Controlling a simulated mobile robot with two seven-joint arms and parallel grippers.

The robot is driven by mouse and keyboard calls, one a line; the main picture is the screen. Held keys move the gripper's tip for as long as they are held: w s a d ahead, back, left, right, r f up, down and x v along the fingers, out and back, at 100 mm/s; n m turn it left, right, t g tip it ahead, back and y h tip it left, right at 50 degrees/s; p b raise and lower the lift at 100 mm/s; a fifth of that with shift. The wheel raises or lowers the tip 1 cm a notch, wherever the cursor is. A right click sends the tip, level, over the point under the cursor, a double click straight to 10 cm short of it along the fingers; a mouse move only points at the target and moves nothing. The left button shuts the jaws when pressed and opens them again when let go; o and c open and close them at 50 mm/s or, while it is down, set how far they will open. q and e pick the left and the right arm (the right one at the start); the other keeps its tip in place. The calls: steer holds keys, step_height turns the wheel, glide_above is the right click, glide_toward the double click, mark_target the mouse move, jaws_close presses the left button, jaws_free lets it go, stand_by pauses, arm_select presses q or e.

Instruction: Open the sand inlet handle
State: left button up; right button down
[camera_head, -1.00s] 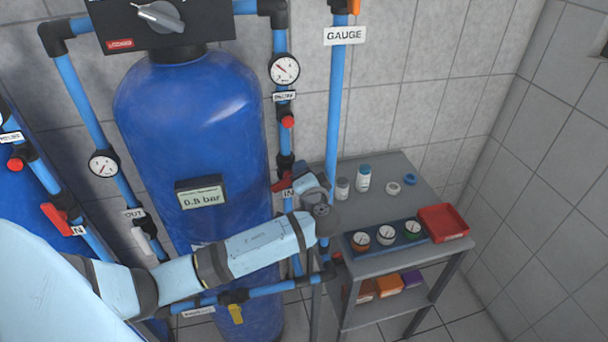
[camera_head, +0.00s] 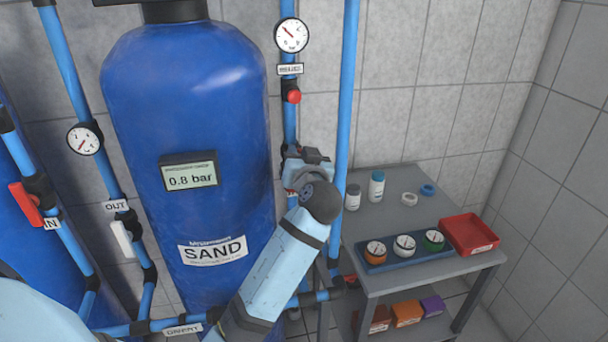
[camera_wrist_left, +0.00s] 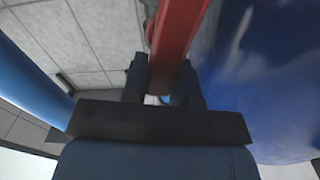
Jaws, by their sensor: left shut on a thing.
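The blue sand tank (camera_head: 190,110) carries a SAND label (camera_head: 212,250) and a display (camera_head: 188,176) reading 0.8 bar. The inlet pipe runs down its right side. My left gripper (camera_head: 303,160) is at this pipe, below the gauge and red knob. In the left wrist view, my gripper (camera_wrist_left: 163,82) is shut on the red sand inlet handle (camera_wrist_left: 178,32), which passes between its two fingers. In the head view my gripper and wrist hide most of the handle and its IN label, so its angle to the pipe is unclear. My right gripper is not in view.
A gauge (camera_head: 291,35) and a red knob (camera_head: 293,97) sit above the gripper. A grey table (camera_head: 380,190) with bottles, jars and a red tray (camera_head: 469,234) stands close on the right. Another red handle (camera_head: 26,204) is on the left pipe.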

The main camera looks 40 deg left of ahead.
arm_select(q)
steer(key=shift+s+a+f+n+b, duration=0.15)
steer(key=shift+s+f+n+b, duration=0.05)
steer(key=shift+n+b, duration=0.55)
steer(key=shift+s+a+r+n+b, duration=0.1)
steer(key=shift+n+b, duration=0.25)
steer(key=shift+b, duration=0.2)
steer(key=shift+r+n, duration=0.1)
steer(key=shift+n, duration=0.2)
steer(key=shift+s+a+b, duration=0.1)
steer(key=shift+b, duration=0.2)
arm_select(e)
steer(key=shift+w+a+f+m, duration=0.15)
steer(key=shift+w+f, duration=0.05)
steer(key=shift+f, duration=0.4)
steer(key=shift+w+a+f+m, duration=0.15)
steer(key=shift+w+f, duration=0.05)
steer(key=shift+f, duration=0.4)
arm_select(q)
steer(key=shift+r, duration=0.1)
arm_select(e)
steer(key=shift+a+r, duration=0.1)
arm_select(q)
steer(key=o, duration=0.9)
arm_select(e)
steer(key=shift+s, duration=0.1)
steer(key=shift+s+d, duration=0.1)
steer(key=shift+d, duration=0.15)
